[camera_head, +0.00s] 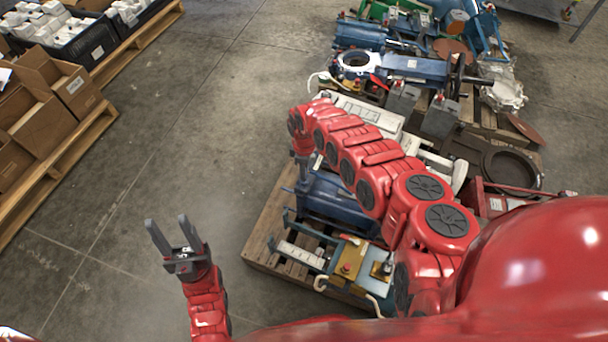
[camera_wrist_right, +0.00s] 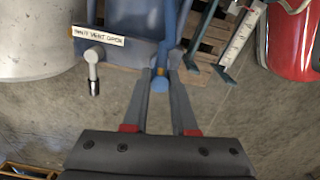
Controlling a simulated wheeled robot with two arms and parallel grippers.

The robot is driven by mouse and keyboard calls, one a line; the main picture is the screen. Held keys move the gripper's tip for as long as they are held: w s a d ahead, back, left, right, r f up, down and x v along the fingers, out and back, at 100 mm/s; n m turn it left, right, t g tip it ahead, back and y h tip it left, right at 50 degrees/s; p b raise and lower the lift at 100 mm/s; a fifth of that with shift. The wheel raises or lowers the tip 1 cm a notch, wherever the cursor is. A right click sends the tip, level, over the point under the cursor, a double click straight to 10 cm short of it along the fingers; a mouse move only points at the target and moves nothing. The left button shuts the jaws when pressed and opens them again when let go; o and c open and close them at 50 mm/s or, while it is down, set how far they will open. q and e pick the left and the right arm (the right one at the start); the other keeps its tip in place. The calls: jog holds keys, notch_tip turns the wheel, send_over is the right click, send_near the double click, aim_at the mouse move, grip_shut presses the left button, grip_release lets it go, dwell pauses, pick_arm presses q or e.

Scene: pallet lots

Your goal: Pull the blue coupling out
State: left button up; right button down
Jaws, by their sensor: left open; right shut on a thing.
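My right gripper (camera_wrist_right: 163,72) shows in the right wrist view, its two grey fingers shut on a blue coupling (camera_wrist_right: 160,84). The coupling has a rounded blue end below a small yellow-orange part and a blue bar. In the head view, my right arm reaches over the pallet and bends down beside a blue machine (camera_head: 335,203); its fingertips and the coupling cannot be made out there. My left gripper (camera_head: 168,221) is open and empty above the bare floor, left of the pallet.
A wooden pallet (camera_head: 258,243) carries the blue machine and other equipment. The wrist view shows a labelled plate (camera_wrist_right: 98,36), a small lever (camera_wrist_right: 93,70) and a red cylinder (camera_wrist_right: 290,45). Brown boxes (camera_head: 40,122) stand on a pallet at left. The floor between is clear.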

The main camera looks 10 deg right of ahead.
jog(key=shift+r+p, duration=1.4)
jog(key=shift+r, duration=0.25)
